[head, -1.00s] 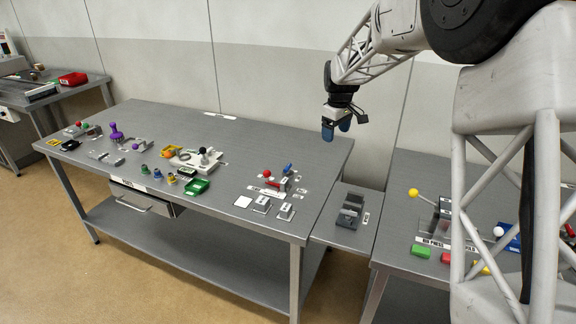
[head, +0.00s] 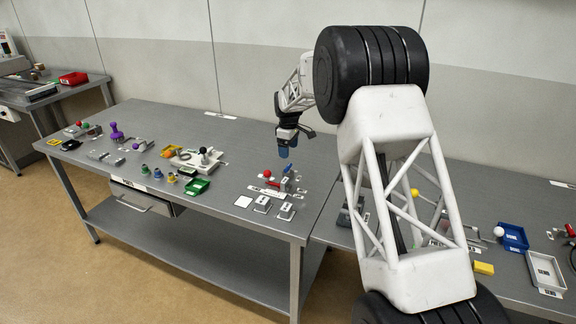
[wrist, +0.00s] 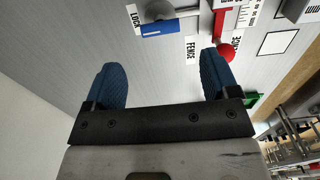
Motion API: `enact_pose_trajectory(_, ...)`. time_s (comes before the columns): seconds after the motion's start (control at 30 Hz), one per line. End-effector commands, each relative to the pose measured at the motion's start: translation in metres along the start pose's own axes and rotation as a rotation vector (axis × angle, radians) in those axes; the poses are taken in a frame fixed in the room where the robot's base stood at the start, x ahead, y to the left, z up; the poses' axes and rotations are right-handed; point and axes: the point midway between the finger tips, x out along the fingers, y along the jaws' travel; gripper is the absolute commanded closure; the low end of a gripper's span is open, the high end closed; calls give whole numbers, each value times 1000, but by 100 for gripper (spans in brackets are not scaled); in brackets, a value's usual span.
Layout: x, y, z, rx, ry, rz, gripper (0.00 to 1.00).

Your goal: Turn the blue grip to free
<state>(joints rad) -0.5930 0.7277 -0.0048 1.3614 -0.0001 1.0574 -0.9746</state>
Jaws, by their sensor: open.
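The blue grip (wrist: 162,28) shows in the wrist view as a short blue handle on a thin silver rod. It lies beside a white LOCK label (wrist: 134,19), beyond my fingertips and between them in the picture. In the head view the blue grip (head: 287,168) is small, just below my gripper. My gripper (head: 284,153) has blue fingers and hangs above the small fixture near the table's right end. The wrist view shows my gripper (wrist: 162,75) open, with nothing between its fingers. A label reading free is not legible.
A red ball knob (wrist: 226,52) on a red lever sits close to the right fingertip, near a FENCE label (wrist: 192,50). Grey blocks (head: 285,211) and a white square (head: 243,202) lie in front. The table behind is clear.

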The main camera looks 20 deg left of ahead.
Motion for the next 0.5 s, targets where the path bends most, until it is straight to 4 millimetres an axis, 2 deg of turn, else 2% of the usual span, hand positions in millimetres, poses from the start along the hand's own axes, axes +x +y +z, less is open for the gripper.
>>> enact_pose_trajectory(0.5,4,0,-2,-3,0,0,19)
